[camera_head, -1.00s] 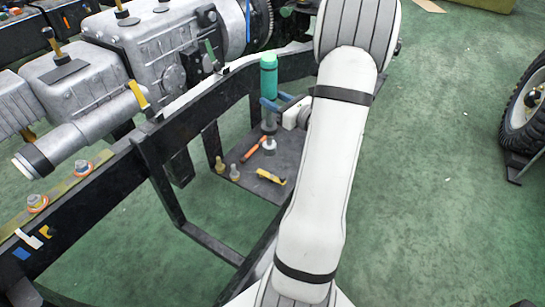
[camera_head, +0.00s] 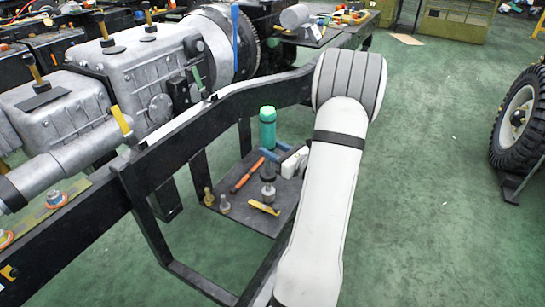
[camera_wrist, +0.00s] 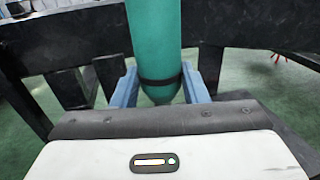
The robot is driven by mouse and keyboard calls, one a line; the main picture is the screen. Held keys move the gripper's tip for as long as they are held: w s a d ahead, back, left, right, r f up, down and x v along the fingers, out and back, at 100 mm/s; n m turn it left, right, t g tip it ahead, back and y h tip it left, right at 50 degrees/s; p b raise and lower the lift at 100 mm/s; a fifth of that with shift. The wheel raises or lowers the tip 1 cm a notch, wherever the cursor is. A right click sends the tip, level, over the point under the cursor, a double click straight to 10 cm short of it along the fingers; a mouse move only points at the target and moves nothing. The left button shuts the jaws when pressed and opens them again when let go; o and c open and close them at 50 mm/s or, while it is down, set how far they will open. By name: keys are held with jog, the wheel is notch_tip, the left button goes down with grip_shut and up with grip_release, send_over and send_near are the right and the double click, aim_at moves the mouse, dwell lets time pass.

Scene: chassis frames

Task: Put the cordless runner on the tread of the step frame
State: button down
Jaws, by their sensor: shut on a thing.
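The cordless runner (camera_head: 267,132) is an upright teal cylinder in the head view, with a dark band lower down. My gripper (camera_head: 274,160) has pale blue fingers, shut around the runner's lower body. A grey stem and disc show under the fingers in the head view. I cannot tell whether the runner touches the tread.
A wheel (camera_head: 520,120) stands at the right. Green floor between is clear.

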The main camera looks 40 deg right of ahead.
jog(key=shift+f, duration=0.65)
jog(key=c, duration=1.3)
grip_release()
jog(key=shift+f, duration=0.25)
jog(key=o, duration=0.5)
jog(key=shift+c, duration=0.2)
jog(key=shift+r, duration=0.1)
